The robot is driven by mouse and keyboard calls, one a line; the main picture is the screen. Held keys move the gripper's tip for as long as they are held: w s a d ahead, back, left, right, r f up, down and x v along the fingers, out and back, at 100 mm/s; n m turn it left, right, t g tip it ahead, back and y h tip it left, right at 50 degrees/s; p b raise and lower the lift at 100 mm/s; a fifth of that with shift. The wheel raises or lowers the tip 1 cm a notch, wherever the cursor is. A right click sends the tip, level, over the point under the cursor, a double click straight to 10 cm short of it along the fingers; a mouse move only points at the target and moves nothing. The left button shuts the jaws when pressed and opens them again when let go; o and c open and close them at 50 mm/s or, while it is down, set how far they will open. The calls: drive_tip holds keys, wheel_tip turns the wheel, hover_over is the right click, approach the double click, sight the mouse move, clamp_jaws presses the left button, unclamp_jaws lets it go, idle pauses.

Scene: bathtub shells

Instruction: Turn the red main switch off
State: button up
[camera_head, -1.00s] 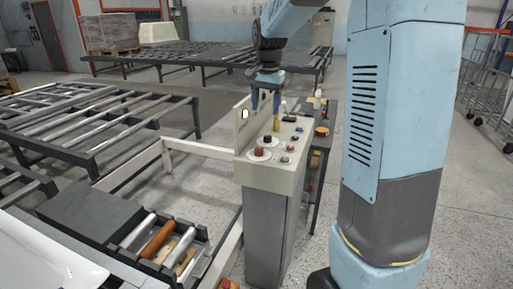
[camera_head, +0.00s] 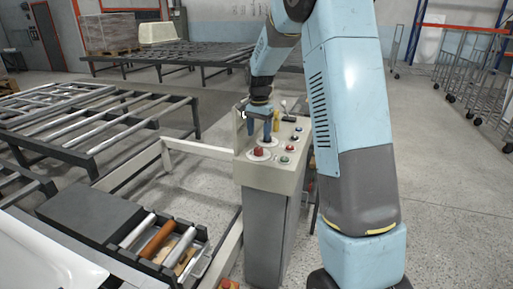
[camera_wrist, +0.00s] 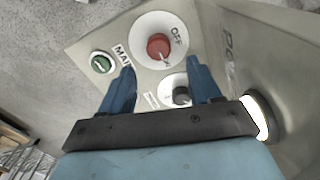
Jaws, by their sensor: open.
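The red main switch (camera_head: 258,153) is a round red knob on a white disc at the near left corner of the control panel. In the wrist view the red knob (camera_wrist: 159,46) shows with "OFF" and part of "MAIN" printed around it. My gripper (camera_head: 259,133) is open and empty, low over the panel just behind the red switch. In the wrist view its two blue fingers (camera_wrist: 162,76) stand apart, with the red knob beyond the tips, roughly centred between them. I see no contact with the knob.
A black knob (camera_wrist: 180,94) sits on a white disc between my fingers. A green button (camera_wrist: 102,63) is beside the red switch. The panel's upright back plate (camera_wrist: 258,113) rises close to one finger. Other buttons crowd the grey console's top (camera_head: 273,174).

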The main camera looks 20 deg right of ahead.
sight(259, 148)
wheel_tip(259, 148, down, 7)
drive_tip(key=shift+r, duration=0.2)
idle(0.3)
